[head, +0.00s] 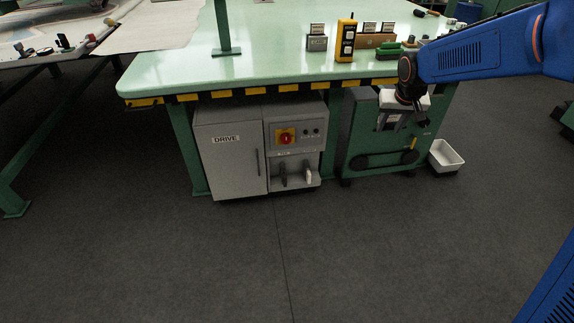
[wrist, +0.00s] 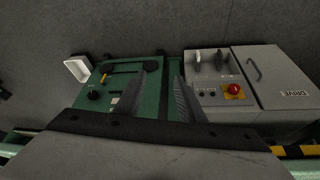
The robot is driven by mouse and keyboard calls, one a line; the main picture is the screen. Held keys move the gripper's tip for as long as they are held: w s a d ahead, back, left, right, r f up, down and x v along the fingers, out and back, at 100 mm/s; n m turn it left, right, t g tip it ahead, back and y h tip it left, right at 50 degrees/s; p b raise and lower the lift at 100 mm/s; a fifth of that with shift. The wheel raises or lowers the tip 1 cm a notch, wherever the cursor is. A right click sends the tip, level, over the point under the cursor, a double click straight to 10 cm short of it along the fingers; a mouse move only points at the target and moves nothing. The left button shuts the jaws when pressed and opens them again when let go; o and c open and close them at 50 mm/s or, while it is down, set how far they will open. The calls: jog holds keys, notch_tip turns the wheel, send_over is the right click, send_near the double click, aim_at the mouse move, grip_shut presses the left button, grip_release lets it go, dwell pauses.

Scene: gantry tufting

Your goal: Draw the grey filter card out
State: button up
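I cannot make out the grey filter card for certain in either view. The green floor cabinet (head: 358,140) stands under the table's right end, and my gripper (head: 391,123) is in front of its upper part, hiding some of it. In the wrist view the cabinet (wrist: 149,86) lies beyond the fingers, with a black knob, a yellow handle and a small pale patch (wrist: 115,100) beside the left finger. My gripper (wrist: 162,92) is open, its two fingers apart with nothing seen between them.
A grey DRIVE cabinet (head: 229,155) with a red knob (head: 286,138) stands left of the green one. A white tray (head: 446,157) is on the right. On the pale green table (head: 270,50) are a yellow handset (head: 346,40) and small card holders (head: 317,42). The front floor is clear.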

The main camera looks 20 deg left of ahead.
jog(key=w+a+f, duration=0.5)
jog(key=a+f, duration=0.1)
jog(key=a, duration=0.2)
jog(key=n+y, duration=0.1)
jog(key=n, duration=0.2)
send_over(285, 177)
jog(key=s+d, duration=0.3)
jog(key=s, duration=0.2)
notch_tip(285, 177, down, 32)
jog(key=x, duration=1.5)
jog(key=shift+s+a+f, duration=0.1)
jog(key=shift+a+f, duration=0.15)
jog(key=shift+f, duration=0.1)
jog(key=shift+g, duration=0.3)
grip_shut()
jog(key=s+d, duration=0.4)
jog(key=s, duration=0.2)
jog(key=shift+s, duration=0.35)
